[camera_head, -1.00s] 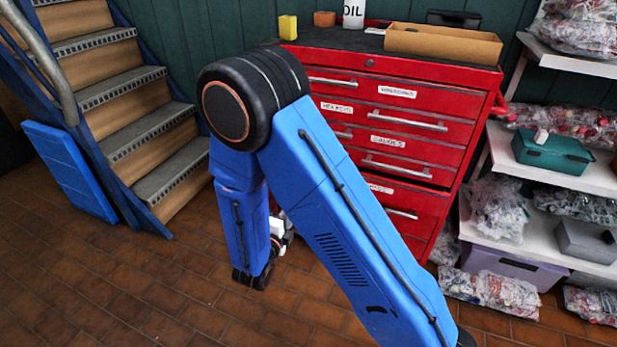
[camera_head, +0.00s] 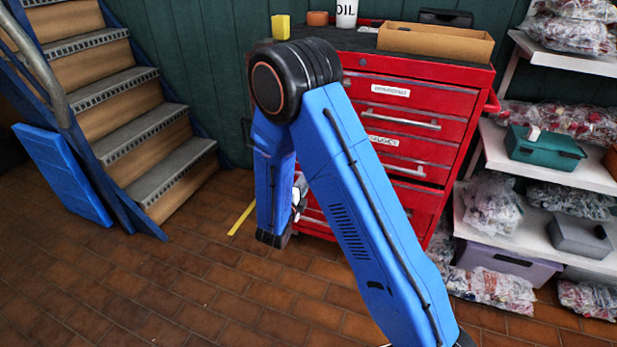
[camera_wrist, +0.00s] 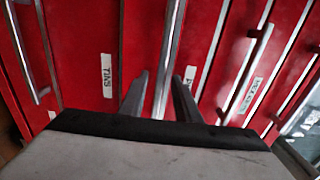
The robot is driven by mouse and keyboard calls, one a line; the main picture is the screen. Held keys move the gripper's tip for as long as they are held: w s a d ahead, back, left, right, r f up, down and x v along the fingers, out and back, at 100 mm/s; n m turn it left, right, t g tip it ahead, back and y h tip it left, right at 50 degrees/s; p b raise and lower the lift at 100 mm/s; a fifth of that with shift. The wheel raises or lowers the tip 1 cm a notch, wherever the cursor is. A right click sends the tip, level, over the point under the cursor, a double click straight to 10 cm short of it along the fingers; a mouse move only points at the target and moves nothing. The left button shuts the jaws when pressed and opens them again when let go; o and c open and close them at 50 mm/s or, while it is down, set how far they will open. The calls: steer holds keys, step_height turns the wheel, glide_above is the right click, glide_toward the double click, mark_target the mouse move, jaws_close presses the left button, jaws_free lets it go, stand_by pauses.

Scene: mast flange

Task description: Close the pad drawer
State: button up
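The red tool cabinet (camera_head: 425,100) has several labelled drawers with long metal handles. In the wrist view, a white label beginning with P, partly hidden, marks a drawer front, which I take as the pad drawer (camera_wrist: 192,75). In the head view, a dark gap shows above a lower drawer (camera_head: 420,197), which seems to stand out a little; my arm hides much of it. My gripper (camera_wrist: 160,98) has its fingers apart, one on each side of a metal handle (camera_wrist: 172,45). I cannot tell whether they touch it. The head view hides the fingertips.
A drawer labelled TINS (camera_wrist: 107,75) is beside it in the wrist view. An open cardboard box (camera_head: 435,42) and an oil can (camera_head: 347,13) stand on the cabinet. White shelves (camera_head: 530,165) are at right, stairs (camera_head: 130,110) at left. The tiled floor in front is clear.

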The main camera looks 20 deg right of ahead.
steer(key=shift+x, duration=1.35)
jaws_close()
steer(key=x, duration=0.4)
jaws_free()
steer(key=shift+w+d, duration=0.15)
